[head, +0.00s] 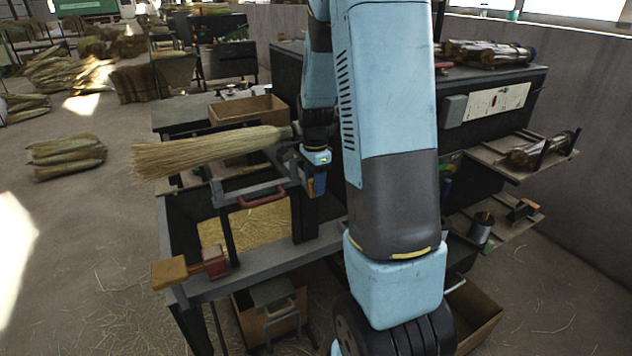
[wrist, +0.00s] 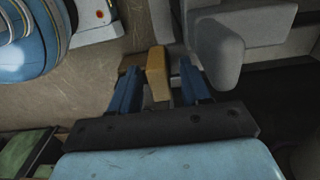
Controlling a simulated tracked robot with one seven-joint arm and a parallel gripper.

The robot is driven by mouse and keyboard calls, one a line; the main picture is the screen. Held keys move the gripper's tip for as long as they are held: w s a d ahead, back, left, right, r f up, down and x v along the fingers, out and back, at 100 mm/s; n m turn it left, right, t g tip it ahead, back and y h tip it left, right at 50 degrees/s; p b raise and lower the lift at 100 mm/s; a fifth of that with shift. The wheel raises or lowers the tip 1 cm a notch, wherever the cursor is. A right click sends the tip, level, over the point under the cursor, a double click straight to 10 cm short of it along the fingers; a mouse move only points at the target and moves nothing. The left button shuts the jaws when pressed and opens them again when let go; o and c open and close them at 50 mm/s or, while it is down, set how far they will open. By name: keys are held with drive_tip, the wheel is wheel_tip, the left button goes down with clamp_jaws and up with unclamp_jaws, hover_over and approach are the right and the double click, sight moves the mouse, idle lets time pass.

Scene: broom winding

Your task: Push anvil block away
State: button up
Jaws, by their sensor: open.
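My gripper (head: 318,186) points down beside the bound end of the straw broom (head: 205,152) in the head view. In the wrist view its two blue fingers (wrist: 158,75) are apart. A tan block (wrist: 157,66) shows in the gap between them; I cannot tell whether it touches either finger. A grey block (wrist: 218,48) with a rounded edge lies just right of the fingers. I cannot tell for certain which of these is the anvil block. The broom lies level across the dark bench frame (head: 262,269), with its bristles to the left.
A tan wooden block with a red part (head: 213,262) sits at the bench's front left corner. A red handle (head: 262,200) is below the broom. An open wooden box (head: 248,108) stands behind. Shelves (head: 495,160) are at the right. Open floor lies left.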

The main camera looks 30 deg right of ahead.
drive_tip(key=shift+f, duration=0.15)
clamp_jaws()
idle(0.4)
